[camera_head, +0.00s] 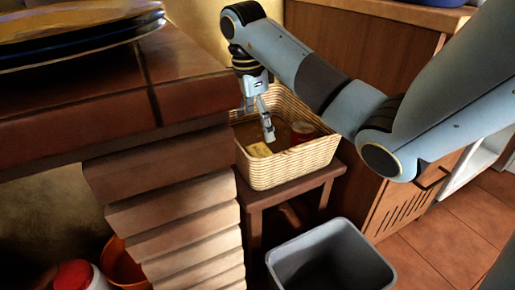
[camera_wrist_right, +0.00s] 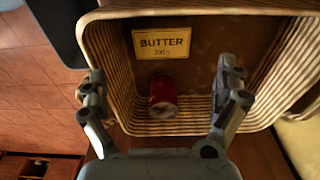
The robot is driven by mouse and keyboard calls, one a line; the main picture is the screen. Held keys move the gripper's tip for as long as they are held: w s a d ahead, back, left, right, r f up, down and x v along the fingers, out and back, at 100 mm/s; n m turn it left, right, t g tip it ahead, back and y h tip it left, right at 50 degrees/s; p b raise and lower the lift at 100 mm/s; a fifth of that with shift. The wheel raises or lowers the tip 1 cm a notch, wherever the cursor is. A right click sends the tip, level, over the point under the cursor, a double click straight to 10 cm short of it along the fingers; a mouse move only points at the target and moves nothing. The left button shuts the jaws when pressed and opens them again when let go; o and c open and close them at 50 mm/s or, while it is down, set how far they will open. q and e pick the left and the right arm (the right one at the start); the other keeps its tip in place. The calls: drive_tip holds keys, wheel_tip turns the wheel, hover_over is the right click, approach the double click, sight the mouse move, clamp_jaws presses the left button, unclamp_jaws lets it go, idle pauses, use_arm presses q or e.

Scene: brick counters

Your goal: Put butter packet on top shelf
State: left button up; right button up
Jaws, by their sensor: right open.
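The butter packet (camera_head: 260,149) is a flat yellow block lying inside a wicker basket (camera_head: 290,170). In the right wrist view the packet (camera_wrist_right: 161,42) shows its BUTTER label, near the basket wall at the top of the picture. My right gripper (camera_head: 267,122) points down into the basket, above and close to the packet in the head view. In the wrist view its fingers (camera_wrist_right: 161,75) are spread wide with nothing between them held. My left gripper is not in view. I cannot make out a top shelf for certain.
A red can (camera_head: 302,131) stands in the basket beside the packet; the wrist view shows it between the fingers (camera_wrist_right: 163,98). The basket stands on a small wooden stool (camera_head: 255,195). A tiled brick counter (camera_head: 90,100) with plates is left; a grey bin (camera_head: 330,255) is in front.

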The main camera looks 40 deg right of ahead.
sight(262, 153)
drive_tip(key=f, duration=0.1)
drive_tip(key=f+b, duration=0.1)
drive_tip(key=f, duration=0.1)
drive_tip(key=f+b, duration=0.1)
drive_tip(key=f, duration=0.1)
drive_tip(key=shift+s+d+f, duration=0.1)
drive_tip(key=shift+d, duration=0.2)
drive_tip(key=f, duration=0.2)
drive_tip(key=d+f+b, duration=0.1)
drive_tip(key=f, duration=0.1)
drive_tip(key=shift+f, duration=0.25)
drive_tip(key=shift+f+b, duration=0.4)
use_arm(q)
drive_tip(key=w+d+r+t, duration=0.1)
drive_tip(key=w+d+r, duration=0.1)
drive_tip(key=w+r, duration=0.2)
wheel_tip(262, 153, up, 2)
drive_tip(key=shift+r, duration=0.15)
use_arm(e)
drive_tip(key=shift+r, duration=0.1)
